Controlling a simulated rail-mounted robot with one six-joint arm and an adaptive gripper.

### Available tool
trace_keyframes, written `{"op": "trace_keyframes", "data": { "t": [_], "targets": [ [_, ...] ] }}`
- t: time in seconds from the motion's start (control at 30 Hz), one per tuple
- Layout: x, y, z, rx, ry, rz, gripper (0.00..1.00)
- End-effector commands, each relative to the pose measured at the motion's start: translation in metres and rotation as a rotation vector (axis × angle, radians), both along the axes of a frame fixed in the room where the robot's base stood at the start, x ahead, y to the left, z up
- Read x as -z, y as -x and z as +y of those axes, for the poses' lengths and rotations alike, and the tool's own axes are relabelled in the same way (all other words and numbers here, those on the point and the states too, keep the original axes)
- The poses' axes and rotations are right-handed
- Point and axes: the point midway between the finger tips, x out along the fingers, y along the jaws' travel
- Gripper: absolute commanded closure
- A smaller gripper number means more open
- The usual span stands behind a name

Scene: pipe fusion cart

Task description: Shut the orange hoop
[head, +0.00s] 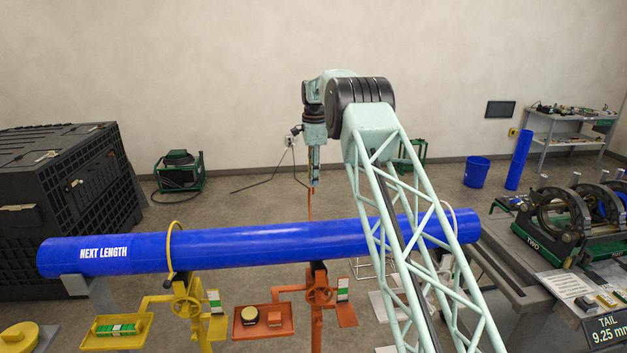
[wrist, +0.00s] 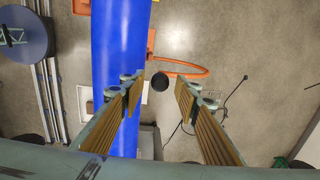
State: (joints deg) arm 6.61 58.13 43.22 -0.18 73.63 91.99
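The orange hoop (wrist: 188,69) stands open in the wrist view, its curved band reaching out to the right of the blue pipe (wrist: 119,50). In the head view a thin part of the orange hoop (head: 309,203) rises behind the pipe (head: 240,245), above its orange stand (head: 317,300). My gripper (head: 313,184) points down, above and beyond the pipe near the hoop. In the wrist view my gripper (wrist: 159,88) is open and empty, its left finger overlapping the pipe's edge and the hoop appearing beyond the fingertips. Their exact gap is unclear.
A yellow hoop (head: 172,250) encircles the pipe at left, on a yellow stand (head: 187,300). A dark round thing (wrist: 160,83) shows between my fingers; its support is unclear. A black crate (head: 60,200) stands left, and the fusion machine (head: 570,225) right. Open floor lies behind the pipe.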

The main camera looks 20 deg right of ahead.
Motion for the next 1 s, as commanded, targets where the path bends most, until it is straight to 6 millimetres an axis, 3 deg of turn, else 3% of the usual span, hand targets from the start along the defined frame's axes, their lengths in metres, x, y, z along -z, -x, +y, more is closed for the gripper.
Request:
{"op": "trace_keyframes", "data": {
  "t": [0.2,0.57,0.87,1.0],
  "targets": [
    [0.0112,-0.0005,-0.0002,0.000,0.000,0.001,0.70],
    [0.0130,-0.0008,-0.0001,0.000,0.000,0.000,0.71],
    [0.0130,-0.0008,-0.0002,0.000,0.000,0.000,0.99],
    [0.0130,-0.0008,-0.0002,0.000,0.000,0.000,1.00]
  ]
}}
